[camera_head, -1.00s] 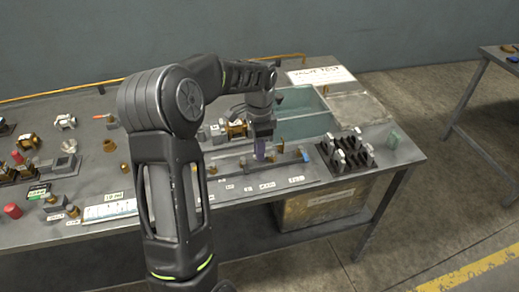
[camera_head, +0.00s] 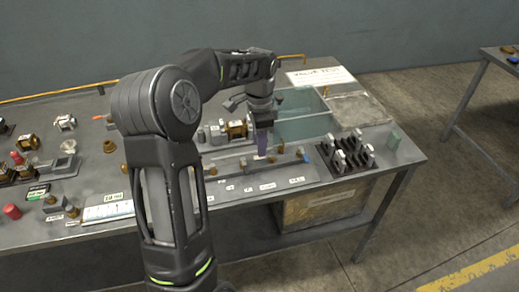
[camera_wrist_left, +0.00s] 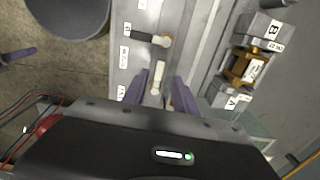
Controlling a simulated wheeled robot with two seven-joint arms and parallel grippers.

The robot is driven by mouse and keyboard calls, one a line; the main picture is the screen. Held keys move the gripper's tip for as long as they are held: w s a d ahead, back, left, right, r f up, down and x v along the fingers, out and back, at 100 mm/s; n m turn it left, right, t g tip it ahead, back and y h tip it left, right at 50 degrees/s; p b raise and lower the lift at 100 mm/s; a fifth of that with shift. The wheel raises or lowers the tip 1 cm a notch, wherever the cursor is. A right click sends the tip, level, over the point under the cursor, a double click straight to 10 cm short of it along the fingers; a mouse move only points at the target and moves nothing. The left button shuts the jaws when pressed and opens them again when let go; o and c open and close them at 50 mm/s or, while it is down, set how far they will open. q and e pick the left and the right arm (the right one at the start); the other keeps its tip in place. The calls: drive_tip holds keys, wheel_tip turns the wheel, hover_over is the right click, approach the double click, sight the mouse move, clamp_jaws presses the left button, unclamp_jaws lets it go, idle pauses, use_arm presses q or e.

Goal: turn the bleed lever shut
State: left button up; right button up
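My left gripper (camera_head: 262,145) points down over the valve test strip on the bench, its purple fingers low by the rail. In the left wrist view its two fingers (camera_wrist_left: 160,92) are apart, with a pale lever-like piece (camera_wrist_left: 157,77) between them. I see no clear contact with either finger. The labels are too small to read, so I cannot tell which piece is the bleed lever. My right gripper is not in view.
A brass valve (camera_head: 236,129) sits between grey blocks behind the strip. A teal-walled bin (camera_head: 305,125) stands at the back, and a black rack (camera_head: 347,157) of grey parts is to the right. A blue-ended fitting (camera_head: 305,156) is close right of the fingers. Small parts crowd the left.

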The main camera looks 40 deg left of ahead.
use_arm(q)
wheel_tip(320, 180, up, 5)
drive_tip(key=shift+f, duration=0.15)
idle(0.6)
